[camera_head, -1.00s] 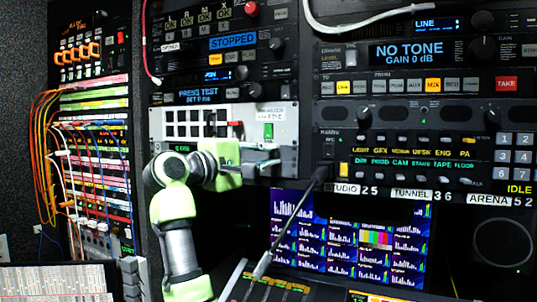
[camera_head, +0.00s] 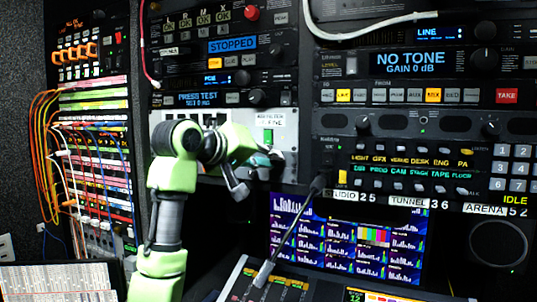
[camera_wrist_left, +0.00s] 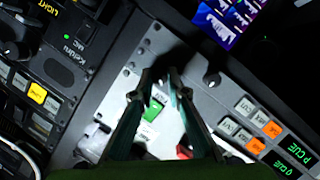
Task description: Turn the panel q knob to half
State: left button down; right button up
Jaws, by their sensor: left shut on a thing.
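The silver panel (camera_head: 290,130) with a green switch (camera_head: 268,136) sits in the middle rack, below the "PRESS TEST" unit. My left gripper (camera_head: 268,170) is at this panel's lower right part. In the left wrist view its two fingertips (camera_wrist_left: 162,78) are close together over the panel, just beyond the green switch (camera_wrist_left: 154,108). They are shut on a small dark knob, which I take for the panel q knob. The fingers and their shadow hide most of it, so its pointer cannot be read. My right gripper is not in view.
A multi-picture screen (camera_head: 345,240) stands below and right of the gripper. A thin gooseneck microphone (camera_head: 290,235) rises in front of it. Orange-lit buttons (camera_wrist_left: 255,145) lie beside the fingers in the wrist view. Patch cables (camera_head: 85,150) hang at the left.

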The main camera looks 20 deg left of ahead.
pick_arm(q)
jog(key=shift+d+m+y+p, duration=0.15)
jog(key=shift+m+y+p, duration=0.9)
jog(key=shift+m, duration=0.75)
jog(key=shift+d+m+y+p, duration=0.15)
jog(key=shift+m+y+p, duration=0.85)
jog(key=shift+m, duration=0.8)
jog(key=shift+y, duration=0.25)
jog(key=c, duration=2)
grip_release()
jog(key=shift+r, duration=0.15)
jog(key=v, duration=1.2)
